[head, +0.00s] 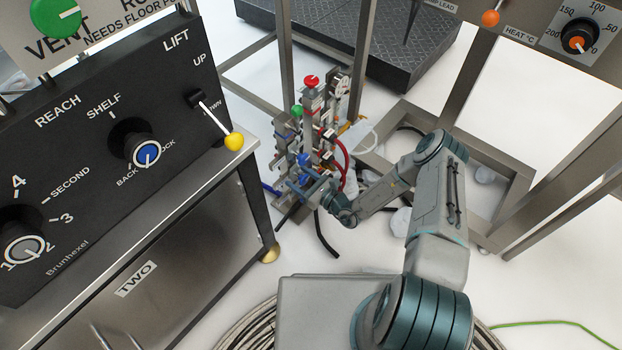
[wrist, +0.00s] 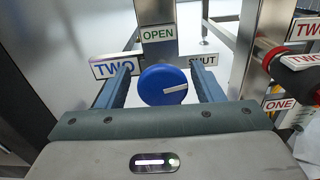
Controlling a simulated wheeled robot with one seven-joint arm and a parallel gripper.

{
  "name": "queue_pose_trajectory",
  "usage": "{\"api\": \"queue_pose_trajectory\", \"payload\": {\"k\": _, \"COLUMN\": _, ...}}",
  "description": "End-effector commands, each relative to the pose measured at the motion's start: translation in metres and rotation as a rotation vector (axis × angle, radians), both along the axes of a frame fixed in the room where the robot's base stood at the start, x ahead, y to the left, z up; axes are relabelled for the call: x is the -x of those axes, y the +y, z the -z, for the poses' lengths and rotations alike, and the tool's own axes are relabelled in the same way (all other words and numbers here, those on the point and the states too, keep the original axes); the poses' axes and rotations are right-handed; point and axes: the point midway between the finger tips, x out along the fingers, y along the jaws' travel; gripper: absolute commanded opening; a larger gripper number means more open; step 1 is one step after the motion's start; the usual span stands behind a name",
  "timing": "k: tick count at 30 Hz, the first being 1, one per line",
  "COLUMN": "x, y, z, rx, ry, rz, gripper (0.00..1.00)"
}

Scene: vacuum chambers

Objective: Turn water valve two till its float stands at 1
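The blue valve knob (wrist: 165,86) is round, with a white pointer mark aimed right, toward the SHUT label (wrist: 203,60). A TWO label (wrist: 116,66) stands to its left and an OPEN label (wrist: 158,34) above it. My gripper (wrist: 160,70) is open, with one finger on each side of the knob and visible gaps. In the head view my gripper (head: 314,177) is at the lower part of the valve stand (head: 312,125), by the blue knob (head: 304,159). I cannot make out the float or its scale in either view.
A red knob (head: 311,81) and a green knob (head: 296,110) sit higher on the stand. A ONE label (wrist: 279,104) and red parts are close on the right in the wrist view. A black control panel (head: 75,165) stands left; metal frame legs (head: 287,70) surround the stand.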

Motion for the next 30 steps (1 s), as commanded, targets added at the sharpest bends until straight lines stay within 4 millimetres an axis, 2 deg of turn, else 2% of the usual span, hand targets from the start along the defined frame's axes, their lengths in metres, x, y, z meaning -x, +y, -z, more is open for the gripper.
{"api": "queue_pose_trajectory", "payload": {"k": 8, "x": 0.005, "y": -0.011, "z": -0.001, "rx": 0.002, "ry": 0.001, "rz": 0.006, "gripper": 0.61}}
{"api": "queue_pose_trajectory", "payload": {"k": 21, "x": 0.063, "y": -0.082, "z": -0.002, "rx": 0.001, "ry": 0.002, "rz": 0.004, "gripper": 0.61}}
{"api": "queue_pose_trajectory", "payload": {"k": 25, "x": 0.076, "y": -0.098, "z": -0.001, "rx": 0.002, "ry": 0.001, "rz": 0.002, "gripper": 0.61}}
{"api": "queue_pose_trajectory", "payload": {"k": 30, "x": 0.084, "y": -0.108, "z": -0.001, "rx": 0.000, "ry": 0.000, "rz": 0.001, "gripper": 0.61}}
